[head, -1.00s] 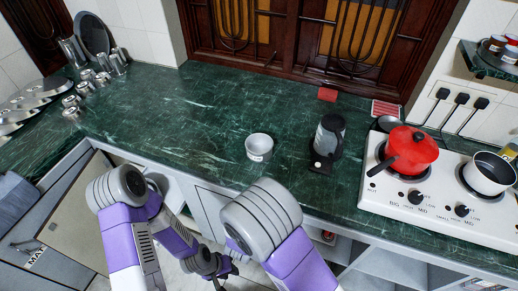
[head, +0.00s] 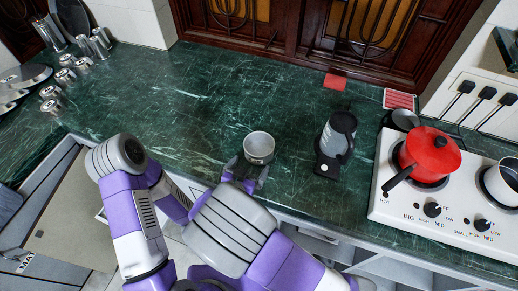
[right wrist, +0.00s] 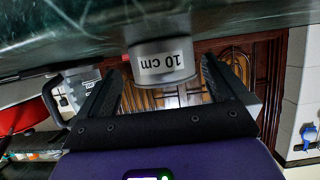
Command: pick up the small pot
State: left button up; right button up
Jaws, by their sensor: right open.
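The small pot (head: 259,146) is a round silver-grey pot standing upright on the green counter near its front edge. In the right wrist view the pot (right wrist: 163,65) appears upside down, with a white "10 cm" label on its side. My right gripper (head: 246,170) is open at the near side of the pot. In the right wrist view its two dark fingers (right wrist: 160,72) stand one on each side of the pot, with gaps visible, and it is not gripped. My left arm is at lower left, and its gripper is out of view.
A white stove (head: 395,207) with a red pan (head: 430,150) and a white pot (head: 505,181) is farther right. Several metal cups (head: 66,76) stand at far left. The counter left of the pot is clear.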

aim_at(253, 161)
jog(key=b+x, duration=0.1)
jog(key=x, duration=0.3)
jog(key=shift+w+d+f+b, duration=0.1)
jog(key=shift+w+f+b, duration=0.15)
jog(key=shift+b, duration=0.05)
jog(key=shift+r, duration=0.1)
jog(key=c, duration=0.7)
jog(key=shift+c, duration=0.2)
